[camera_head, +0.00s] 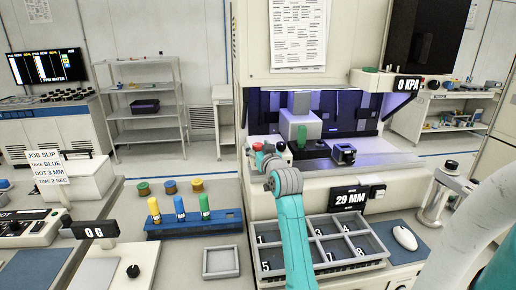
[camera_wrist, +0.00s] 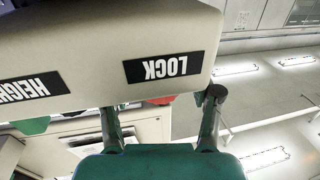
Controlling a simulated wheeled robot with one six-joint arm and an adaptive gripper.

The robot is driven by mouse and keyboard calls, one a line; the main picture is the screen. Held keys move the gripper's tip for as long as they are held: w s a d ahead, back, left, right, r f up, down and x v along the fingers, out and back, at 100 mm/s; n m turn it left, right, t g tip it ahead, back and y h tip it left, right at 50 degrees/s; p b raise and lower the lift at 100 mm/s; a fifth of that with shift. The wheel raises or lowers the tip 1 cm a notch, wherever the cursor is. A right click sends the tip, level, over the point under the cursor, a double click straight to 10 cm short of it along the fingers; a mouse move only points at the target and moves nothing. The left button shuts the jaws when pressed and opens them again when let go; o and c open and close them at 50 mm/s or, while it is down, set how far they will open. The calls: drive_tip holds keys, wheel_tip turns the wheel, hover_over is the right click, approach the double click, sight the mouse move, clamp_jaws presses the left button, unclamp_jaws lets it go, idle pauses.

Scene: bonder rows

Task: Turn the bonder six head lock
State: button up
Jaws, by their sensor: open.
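The bonder (camera_head: 385,185) is a pale machine with a lit bay. In the wrist view its housing (camera_wrist: 120,40) carries an upside-down LOCK label (camera_wrist: 163,68) and a partly cut-off label reading HEIGH (camera_wrist: 25,90). A red part (camera_wrist: 160,101) peeks out under the housing by the LOCK label; most of it is hidden, and it lies between my fingers. My gripper (camera_wrist: 160,98) is open, its two fingers apart on either side of that red part; contact cannot be told. In the head view my gripper (camera_head: 265,157) is at the bonder's front left.
A green part (camera_wrist: 30,125) shows under the HEIGH label. In the head view a compartment tray (camera_head: 318,268), a 29 MM display (camera_head: 349,199) and a mouse (camera_head: 405,238) are at the front. A 0 KPA display (camera_head: 409,84) is at the upper right.

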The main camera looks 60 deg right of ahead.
drive_tip(key=c, duration=1.2)
drive_tip(key=shift+o, duration=0.2)
drive_tip(key=shift+m+g+h, duration=0.3)
drive_tip(key=m+g+h, duration=0.3)
drive_tip(key=g, duration=0.1)
drive_tip(key=shift+w+a+m+h, duration=0.1)
drive_tip(key=shift+m+h, duration=0.2)
drive_tip(key=m+g+h, duration=0.1)
drive_tip(key=m+g, duration=0.1)
drive_tip(key=g, duration=0.1)
drive_tip(key=m+g+h, duration=0.1)
drive_tip(key=m+g, duration=0.1)
drive_tip(key=g, duration=0.2)
drive_tip(key=shift+m+g, duration=0.3)
drive_tip(key=shift+m, duration=0.1)
drive_tip(key=m+g, duration=0.2)
drive_tip(key=g, duration=0.2)
drive_tip(key=m+g, duration=0.3)
drive_tip(key=g, duration=0.1)
drive_tip(key=shift+y, duration=0.3)
drive_tip(key=shift+m+g+y, duration=0.9)
drive_tip(key=shift+m+g, duration=0.4)
drive_tip(key=shift+g, duration=0.4)
drive_tip(key=shift+f+m+g, duration=0.1)
drive_tip(key=shift+m+g, duration=0.2)
drive_tip(key=shift+g, duration=0.1)
